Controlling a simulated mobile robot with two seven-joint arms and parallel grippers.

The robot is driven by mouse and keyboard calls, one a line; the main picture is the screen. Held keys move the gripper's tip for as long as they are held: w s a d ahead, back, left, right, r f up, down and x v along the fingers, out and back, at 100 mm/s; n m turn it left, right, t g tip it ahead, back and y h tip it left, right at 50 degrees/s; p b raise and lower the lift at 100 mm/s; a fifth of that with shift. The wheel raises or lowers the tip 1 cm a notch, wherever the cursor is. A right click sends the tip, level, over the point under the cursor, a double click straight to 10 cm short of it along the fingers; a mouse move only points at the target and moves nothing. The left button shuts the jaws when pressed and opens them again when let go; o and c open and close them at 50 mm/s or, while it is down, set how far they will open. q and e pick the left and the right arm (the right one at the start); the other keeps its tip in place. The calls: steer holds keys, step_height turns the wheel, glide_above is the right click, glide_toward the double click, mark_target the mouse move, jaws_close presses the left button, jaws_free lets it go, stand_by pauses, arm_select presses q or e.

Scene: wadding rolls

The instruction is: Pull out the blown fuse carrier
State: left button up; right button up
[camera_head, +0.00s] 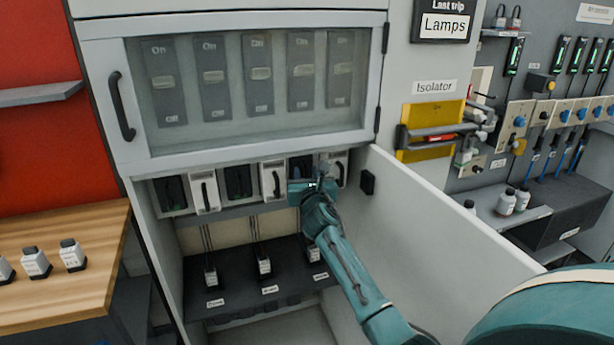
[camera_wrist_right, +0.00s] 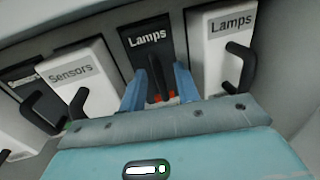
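The fuse row runs under the glazed switch panel in the head view. A white fuse carrier marked Lamps (camera_wrist_right: 222,50) with a black handle is at the right of the wrist view; it shows in the head view (camera_head: 340,160) beside my right gripper (camera_head: 312,187). A black unit marked Lamps (camera_wrist_right: 148,38) is left of it. My right gripper's blue fingers (camera_wrist_right: 160,85) stand apart in front of this black unit. A dark part with orange-red spots shows between them; I cannot tell if they touch it. The last-trip sign (camera_head: 445,25) reads Lamps. My left gripper is not in view.
A white carrier marked Sensors (camera_wrist_right: 75,80) is left of the black unit. The open cabinet door (camera_head: 430,215) stands right of my right forearm. A yellow isolator (camera_head: 432,130) is on the wall. Small white containers (camera_head: 72,255) stand on the wooden bench (camera_head: 105,240).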

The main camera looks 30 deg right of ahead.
jaws_close()
stand_by(0.3)
stand_by(0.3)
